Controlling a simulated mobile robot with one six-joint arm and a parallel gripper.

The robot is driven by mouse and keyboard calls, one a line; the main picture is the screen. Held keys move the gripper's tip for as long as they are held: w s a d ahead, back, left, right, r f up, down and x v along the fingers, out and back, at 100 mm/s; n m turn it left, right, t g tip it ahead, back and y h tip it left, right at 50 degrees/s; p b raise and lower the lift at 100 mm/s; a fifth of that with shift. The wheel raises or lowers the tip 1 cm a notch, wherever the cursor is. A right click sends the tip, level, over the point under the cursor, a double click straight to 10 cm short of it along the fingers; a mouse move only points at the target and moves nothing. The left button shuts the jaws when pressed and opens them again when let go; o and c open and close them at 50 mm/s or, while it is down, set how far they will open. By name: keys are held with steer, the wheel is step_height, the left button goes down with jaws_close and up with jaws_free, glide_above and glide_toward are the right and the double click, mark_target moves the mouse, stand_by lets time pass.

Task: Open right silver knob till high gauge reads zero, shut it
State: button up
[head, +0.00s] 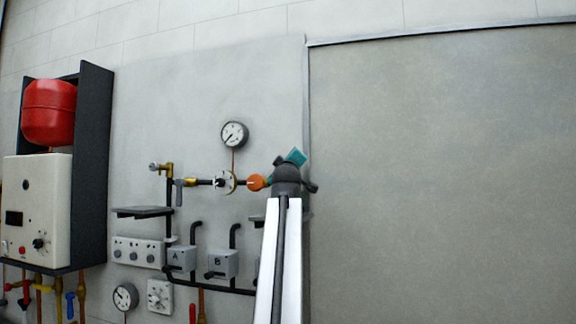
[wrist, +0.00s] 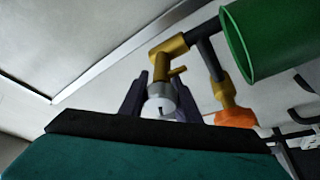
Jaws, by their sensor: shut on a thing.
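In the wrist view, the silver knob (wrist: 161,104) sits on a brass valve fitting (wrist: 168,58), between the two dark fingers of my gripper (wrist: 160,98). The gripper is shut on it. In the head view, my gripper's teal body (head: 296,157) is up at the right end of the pipe run, and my arm hides the right knob. The high gauge (head: 234,134) is a round white dial on the wall, left of my arm. Its needle seems to point to the lower left; its numbers are too small to read.
A green cup-like container (wrist: 275,38) is beside the valve in the wrist view. An orange fitting (head: 257,183) is left of my gripper. Another silver knob (head: 154,167) is farther left. Grey boxes (head: 222,264) and a low gauge (head: 125,297) are below. The right-hand panel is bare.

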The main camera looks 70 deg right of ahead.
steer(key=shift+w+f+n+t+y+b, duration=0.15)
steer(key=shift+n+y+b, duration=0.25)
steer(key=shift+n+b, duration=0.55)
steer(key=shift+f+n+t+y+b, duration=0.15)
steer(key=shift+n+y+b, duration=0.25)
steer(key=shift+n+b, duration=0.55)
steer(key=shift+w+f+n+t+y+b, duration=0.15)
steer(key=shift+n+y+b, duration=0.25)
steer(key=shift+n+b, duration=0.55)
steer(key=shift+s+r+n, duration=0.1)
steer(key=shift+n, duration=0.15)
steer(key=o, duration=1)
steer(key=shift+a, duration=0.15)
